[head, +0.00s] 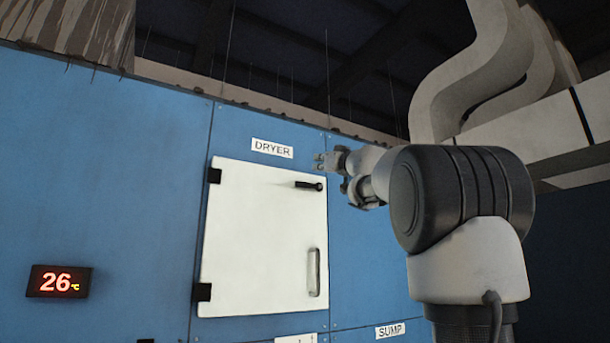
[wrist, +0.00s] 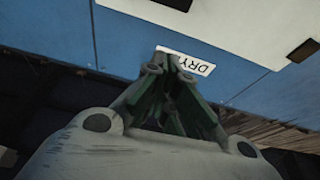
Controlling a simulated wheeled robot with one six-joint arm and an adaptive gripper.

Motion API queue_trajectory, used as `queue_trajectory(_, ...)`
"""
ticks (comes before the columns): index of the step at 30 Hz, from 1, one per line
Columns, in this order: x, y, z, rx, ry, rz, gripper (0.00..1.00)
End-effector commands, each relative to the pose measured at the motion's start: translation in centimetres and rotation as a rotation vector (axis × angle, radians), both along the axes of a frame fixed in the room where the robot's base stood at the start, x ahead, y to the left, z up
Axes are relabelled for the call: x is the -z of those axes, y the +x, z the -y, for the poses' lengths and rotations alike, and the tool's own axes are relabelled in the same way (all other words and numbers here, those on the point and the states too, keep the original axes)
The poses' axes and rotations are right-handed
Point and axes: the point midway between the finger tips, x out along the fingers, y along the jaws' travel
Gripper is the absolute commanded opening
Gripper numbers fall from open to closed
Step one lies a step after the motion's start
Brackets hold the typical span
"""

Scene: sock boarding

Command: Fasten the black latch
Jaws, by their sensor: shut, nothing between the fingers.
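The black latch (head: 309,185) is a short handle near the upper right corner of the white dryer door (head: 255,240). In the head view it lies about level, its thicker end at the right, near the door edge. The door looks closed against the blue panel. My gripper (head: 320,161) is above and slightly right of the latch in the head view, apart from it. In the wrist view my gripper (wrist: 172,58) is shut and empty, its fingertips overlapping the DRYER label (wrist: 190,62). The black shape at the top of the wrist view is cut off by the frame edge.
A pale vertical pull handle (head: 314,272) is on the door's lower right. Black hinges (head: 214,176) are on its left side. A red temperature display (head: 60,281) is at the left. Grey ducts (head: 480,75) are at the upper right. The space before the door looks clear.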

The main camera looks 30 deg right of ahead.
Motion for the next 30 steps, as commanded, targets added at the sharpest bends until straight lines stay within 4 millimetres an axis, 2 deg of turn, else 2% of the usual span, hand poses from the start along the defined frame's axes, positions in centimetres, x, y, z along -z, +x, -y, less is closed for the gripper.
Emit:
queue_trajectory(11,-0.2,0.6,0.0,0.002,0.001,-0.001,0.00)
queue_trajectory(24,-2.5,7.6,-0.3,0.002,0.000,-0.001,0.00)
queue_trajectory(29,-3.2,9.8,-0.4,0.002,0.000,-0.001,0.00)
queue_trajectory(30,-2.7,9.5,-0.4,0.000,0.002,-0.002,0.00)
